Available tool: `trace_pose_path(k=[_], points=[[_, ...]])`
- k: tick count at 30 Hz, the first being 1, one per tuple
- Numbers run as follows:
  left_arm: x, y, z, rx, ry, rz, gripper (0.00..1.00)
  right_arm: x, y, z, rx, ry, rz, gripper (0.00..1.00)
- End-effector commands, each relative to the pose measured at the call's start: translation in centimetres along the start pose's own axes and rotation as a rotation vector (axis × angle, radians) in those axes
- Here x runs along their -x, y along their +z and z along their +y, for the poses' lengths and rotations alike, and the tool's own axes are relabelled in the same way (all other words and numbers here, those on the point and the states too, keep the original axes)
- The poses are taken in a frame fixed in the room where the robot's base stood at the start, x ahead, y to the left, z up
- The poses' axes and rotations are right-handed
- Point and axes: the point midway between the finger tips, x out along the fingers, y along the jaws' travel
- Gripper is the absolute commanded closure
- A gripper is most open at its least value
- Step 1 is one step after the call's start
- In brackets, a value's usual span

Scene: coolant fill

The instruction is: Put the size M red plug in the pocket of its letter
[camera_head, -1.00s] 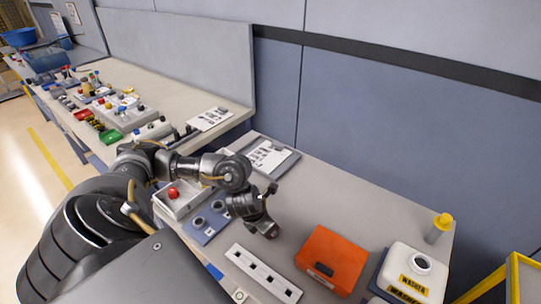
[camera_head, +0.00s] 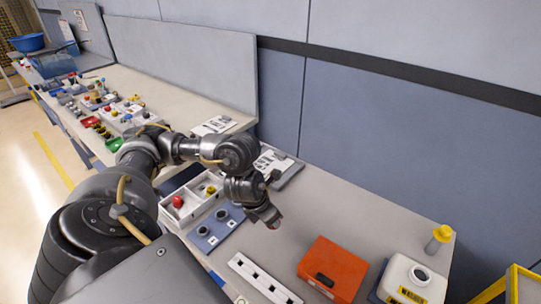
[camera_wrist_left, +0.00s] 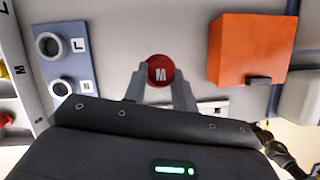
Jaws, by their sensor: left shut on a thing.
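My left gripper (camera_wrist_left: 160,88) is shut on the red plug (camera_wrist_left: 160,70), a round cap with a white M facing the wrist camera. In the head view my left gripper (camera_head: 271,221) is above the bench, right of a blue-grey block, and mostly hides the plug. The block (camera_head: 205,243) has two round dark-rimmed pockets. In the left wrist view the block (camera_wrist_left: 70,68) shows an L beside its upper pocket (camera_wrist_left: 49,45). The letter beside its lower pocket (camera_wrist_left: 61,87) is too small to read surely. My right gripper is not recognisable in either view.
A white tray (camera_head: 168,215) left of the block holds a red and a yellow plug. A white strip (camera_head: 240,262) with dark square holes lies in front. An orange box (camera_head: 335,268) and a washer jug (camera_head: 408,278) stand right. Bare bench lies behind the orange box.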

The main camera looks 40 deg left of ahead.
Motion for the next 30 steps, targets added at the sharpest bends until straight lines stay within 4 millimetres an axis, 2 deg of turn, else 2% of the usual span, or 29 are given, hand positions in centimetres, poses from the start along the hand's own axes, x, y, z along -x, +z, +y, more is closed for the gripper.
trace_pose_path(k=[8,17,23,30], points=[[0.1,0.2,-0.4,0.023,0.009,-0.001,0.96,0.0,0.0,0.0,0.0,0.0,0.0,0.64],[-0.5,0.9,-2.2,0.184,0.081,-0.007,0.96,-0.4,0.0,-0.1,0.0,-0.001,0.0,0.64],[-0.9,1.4,-4.0,0.353,0.154,-0.008,0.96,-0.7,0.0,-0.2,0.0,-0.002,0.0,0.64],[-1.1,1.9,-6.6,0.679,0.29,-0.007,0.96,-1.3,0.1,-0.3,0.0,-0.003,0.0,0.64]])
